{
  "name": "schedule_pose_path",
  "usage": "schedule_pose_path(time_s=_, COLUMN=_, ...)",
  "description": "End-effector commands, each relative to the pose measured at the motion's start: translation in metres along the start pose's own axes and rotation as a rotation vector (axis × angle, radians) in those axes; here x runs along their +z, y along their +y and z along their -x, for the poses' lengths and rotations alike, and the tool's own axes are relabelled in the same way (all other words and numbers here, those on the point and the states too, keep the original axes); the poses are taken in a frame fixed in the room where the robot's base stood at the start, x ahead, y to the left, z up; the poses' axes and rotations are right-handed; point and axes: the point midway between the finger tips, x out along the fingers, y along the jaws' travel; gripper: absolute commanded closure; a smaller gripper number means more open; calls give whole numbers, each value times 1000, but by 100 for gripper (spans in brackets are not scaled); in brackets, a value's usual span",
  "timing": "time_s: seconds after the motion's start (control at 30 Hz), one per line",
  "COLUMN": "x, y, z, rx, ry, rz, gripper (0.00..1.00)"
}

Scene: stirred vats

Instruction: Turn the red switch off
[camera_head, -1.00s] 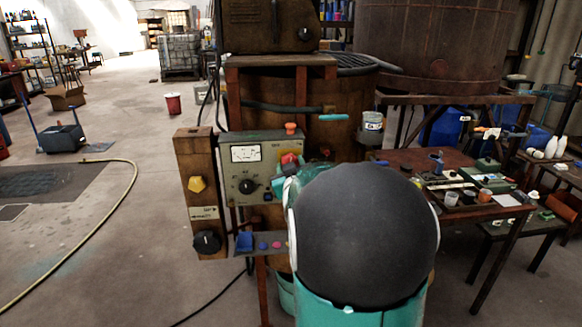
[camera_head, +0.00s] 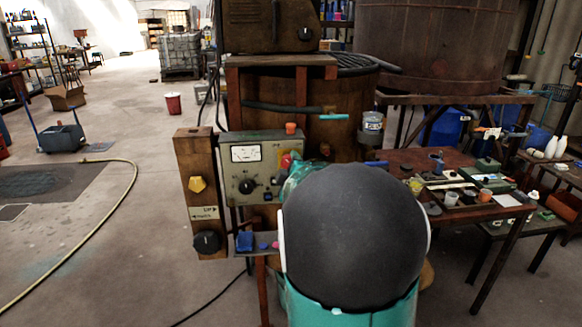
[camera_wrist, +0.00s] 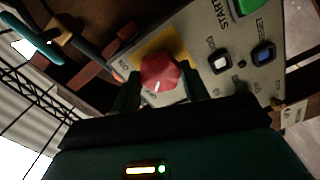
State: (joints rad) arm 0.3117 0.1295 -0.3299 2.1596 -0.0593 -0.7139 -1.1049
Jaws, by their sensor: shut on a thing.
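The red switch (camera_wrist: 162,77) is a faceted red knob on a yellow plate, on a grey control panel. A light mark shows on the knob's face. It also shows as a small red patch in the head view (camera_head: 286,161) on the right side of the panel (camera_head: 246,190). My gripper (camera_wrist: 162,92) has one dark green finger on each side of the knob and is shut on it. In the head view my arm hides the fingers and the right part of the panel.
In the wrist view a green start button (camera_wrist: 246,6), a white button (camera_wrist: 221,61) and a blue button (camera_wrist: 263,54) sit close to the knob. A wooden post with a yellow knob (camera_head: 197,184) stands left of the panel. A cluttered table (camera_head: 400,160) stands at right.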

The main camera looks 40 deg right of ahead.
Motion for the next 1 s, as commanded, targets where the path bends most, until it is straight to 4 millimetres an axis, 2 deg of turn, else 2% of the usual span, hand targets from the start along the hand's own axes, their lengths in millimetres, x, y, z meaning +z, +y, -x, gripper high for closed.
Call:
schedule_pose_path(time_s=0.27, x=-1, y=0, z=0, rx=0, ry=1, rz=74, gripper=78)
schedule_pose_path(time_s=0.7, x=0, y=0, z=0, rx=0, ry=1, rz=83, gripper=78)
schedule_pose_path(time_s=0.73, x=-1, y=0, z=0, rx=0, ry=1, rz=82, gripper=49)
schedule_pose_path(time_s=0.8, x=0, y=0, z=0, rx=0, ry=1, rz=82, gripper=36)
schedule_pose_path(time_s=1.0, x=0, y=0, z=0, rx=0, ry=1, rz=81, gripper=33)
